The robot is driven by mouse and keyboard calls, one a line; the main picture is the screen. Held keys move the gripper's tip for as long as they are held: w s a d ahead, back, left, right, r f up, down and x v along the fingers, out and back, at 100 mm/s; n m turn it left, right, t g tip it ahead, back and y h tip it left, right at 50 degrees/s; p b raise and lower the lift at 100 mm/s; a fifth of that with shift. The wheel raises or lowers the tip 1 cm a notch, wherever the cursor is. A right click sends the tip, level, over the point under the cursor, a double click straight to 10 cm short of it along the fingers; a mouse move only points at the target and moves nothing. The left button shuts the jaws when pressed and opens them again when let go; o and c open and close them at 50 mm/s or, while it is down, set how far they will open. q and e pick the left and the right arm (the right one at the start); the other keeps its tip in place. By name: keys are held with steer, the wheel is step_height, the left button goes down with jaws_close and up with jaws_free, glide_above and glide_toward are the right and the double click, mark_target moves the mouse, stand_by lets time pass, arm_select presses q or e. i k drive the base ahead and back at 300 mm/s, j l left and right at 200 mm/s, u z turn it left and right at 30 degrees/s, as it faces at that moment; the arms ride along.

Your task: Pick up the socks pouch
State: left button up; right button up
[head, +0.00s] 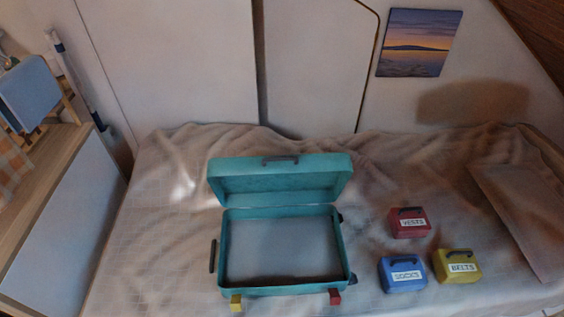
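The socks pouch (402,274) is a blue box-like pouch with a dark handle on top and a white label reading SOCKS. It sits upright on the bed cover (175,265), to the right of an open teal suitcase (227,254). A red pouch labelled VESTS (409,222) is just behind it. A yellow pouch labelled BELTS (457,265) is close on its right. Neither of my grippers shows in the head view, and nothing holds the socks pouch.
The suitcase lid (281,181) stands raised at the back, and its inside looks empty. Small yellow (236,303) and red (335,297) pieces sit at its front edge. A wooden cabinet (60,195) stands left.

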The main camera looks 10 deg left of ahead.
mark_target(403, 273)
steer(key=z, duration=0.9)
